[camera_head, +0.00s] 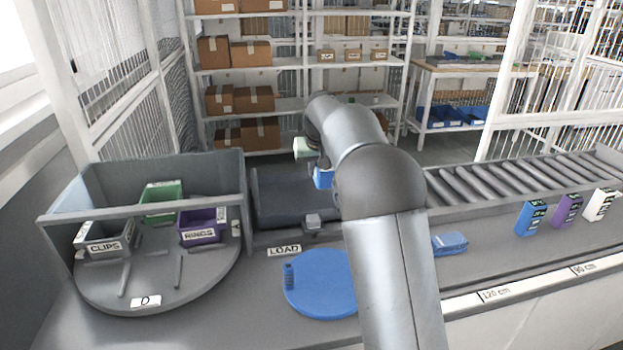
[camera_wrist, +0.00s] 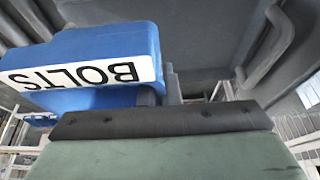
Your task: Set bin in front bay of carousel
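The grey round carousel (camera_head: 215,275) is at the left in the head view. It holds a grey CLIPS bin (camera_head: 104,240), a green bin (camera_head: 161,203) and a purple bin (camera_head: 203,226), its label hard to read. The front bay between two thin dividers, by the D tag (camera_head: 146,301), is empty. My gripper (camera_head: 318,166) is right of the carousel, above the dark platform, mostly hidden by my arm. A blue bin (camera_head: 323,179) is at its fingers; its BOLTS label shows upside down in the wrist view (camera_wrist: 85,62). The gripper appears shut on this bin's edge.
A grey wall (camera_head: 160,170) encloses the carousel's back. The dark platform (camera_head: 280,205) is behind the LOAD tag (camera_head: 284,250). A blue disc (camera_head: 320,290) lies in front. A roller conveyor (camera_head: 500,183) and blue, purple and white boxes (camera_head: 567,211) stand right.

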